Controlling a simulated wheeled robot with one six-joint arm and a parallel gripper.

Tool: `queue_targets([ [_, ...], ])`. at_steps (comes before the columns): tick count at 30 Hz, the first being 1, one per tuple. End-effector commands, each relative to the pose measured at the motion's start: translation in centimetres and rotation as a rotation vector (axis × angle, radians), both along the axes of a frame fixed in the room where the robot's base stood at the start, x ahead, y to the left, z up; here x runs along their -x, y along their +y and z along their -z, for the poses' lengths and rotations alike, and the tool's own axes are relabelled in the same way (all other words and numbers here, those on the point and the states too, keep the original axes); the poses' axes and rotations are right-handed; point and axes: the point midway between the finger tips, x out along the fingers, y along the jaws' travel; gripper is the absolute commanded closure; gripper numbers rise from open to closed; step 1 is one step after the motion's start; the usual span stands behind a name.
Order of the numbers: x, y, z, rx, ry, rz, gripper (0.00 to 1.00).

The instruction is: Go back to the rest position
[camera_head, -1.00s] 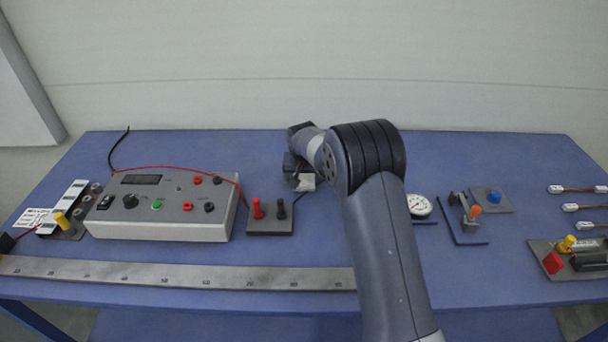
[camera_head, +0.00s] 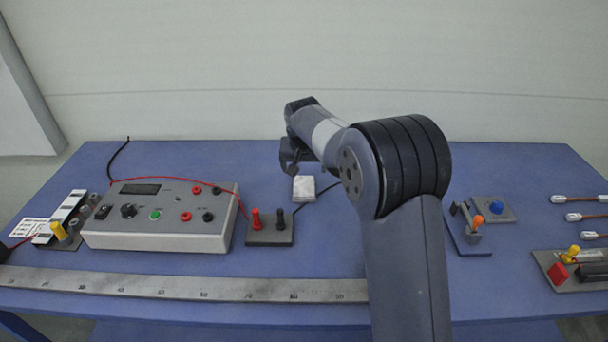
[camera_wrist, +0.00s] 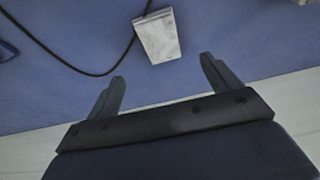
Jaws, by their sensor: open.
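My gripper shows in the wrist view (camera_wrist: 162,85) with its two dark fingers spread wide apart and nothing between them. A small white block (camera_wrist: 158,36) lies on the blue table beyond the fingertips, apart from them, with a black cable beside it. In the head view my gripper (camera_head: 289,160) hangs above the back of the table, just left of and above the white block (camera_head: 304,189). Its fingers are hard to make out there. My arm reaches across the middle of the table and hides part of it.
A grey instrument box (camera_head: 160,216) with knobs and a red wire stands on the left. A small stand with red and black posts (camera_head: 269,233) is right of it. A metal ruler (camera_head: 180,286) lies along the front. Small switch boards (camera_head: 468,236) sit on the right.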

Motion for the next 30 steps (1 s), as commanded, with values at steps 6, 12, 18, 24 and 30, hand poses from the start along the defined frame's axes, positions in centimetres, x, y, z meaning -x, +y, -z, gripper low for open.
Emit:
queue_targets([
  [6,0.3,0.0,-0.6,0.000,0.000,0.000,0.15],
  [12,0.3,0.0,-0.6,0.000,0.000,-0.001,0.15],
  [18,-0.1,0.0,0.4,0.001,0.003,-0.001,0.15],
  [24,-1.4,0.0,3.5,0.001,0.004,-0.001,0.15],
  [30,-2.8,0.0,6.9,0.001,0.004,-0.001,0.15],
])
